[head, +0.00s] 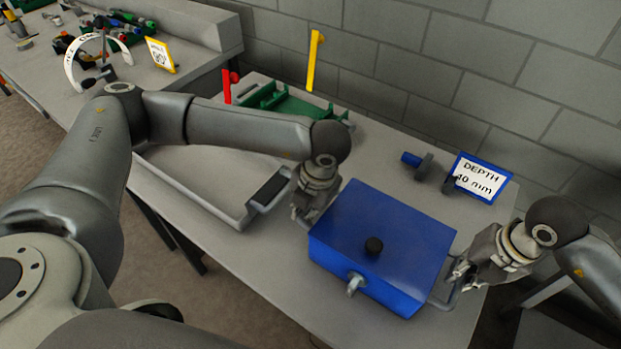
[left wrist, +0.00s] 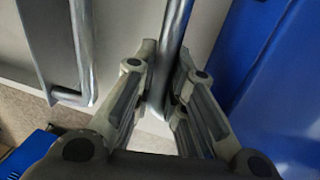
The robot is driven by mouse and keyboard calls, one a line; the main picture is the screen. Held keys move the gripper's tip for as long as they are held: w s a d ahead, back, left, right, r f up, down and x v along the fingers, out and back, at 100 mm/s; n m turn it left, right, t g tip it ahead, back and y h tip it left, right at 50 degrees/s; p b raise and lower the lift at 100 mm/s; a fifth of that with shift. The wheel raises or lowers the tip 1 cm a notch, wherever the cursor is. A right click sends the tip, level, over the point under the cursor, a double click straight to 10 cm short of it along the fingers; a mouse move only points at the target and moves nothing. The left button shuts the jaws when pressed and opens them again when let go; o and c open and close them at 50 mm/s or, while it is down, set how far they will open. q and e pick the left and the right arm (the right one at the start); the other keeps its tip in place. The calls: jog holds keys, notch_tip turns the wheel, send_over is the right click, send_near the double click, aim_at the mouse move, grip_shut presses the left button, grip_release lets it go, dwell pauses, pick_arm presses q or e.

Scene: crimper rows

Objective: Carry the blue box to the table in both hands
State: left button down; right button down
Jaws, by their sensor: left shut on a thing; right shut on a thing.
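In the left wrist view my left gripper's fingers (left wrist: 160,92) are closed around a metal bar handle (left wrist: 174,35) beside the blue wall (left wrist: 265,70). My right gripper (head: 456,277) is shut on the right handle (head: 446,300).
A grey tray (head: 205,190) with a dark-gripped handle lies left of the box. Behind are a green rack (head: 285,103), red and yellow upright pieces, a blue-and-black tool (head: 418,162) and a "DEPTH 40 mm" sign (head: 480,178). A block wall stands close behind.

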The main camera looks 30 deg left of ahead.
pick_arm(q)
jog(key=shift+f, duration=0.2)
pick_arm(e)
jog(key=shift+f, duration=0.2)
pick_arm(q)
jog(key=c, duration=1.5)
grip_release()
jog(key=shift+s+r, duration=0.1)
pick_arm(e)
jog(key=c, duration=1.5)
grip_release()
jog(key=shift+s, duration=0.1)
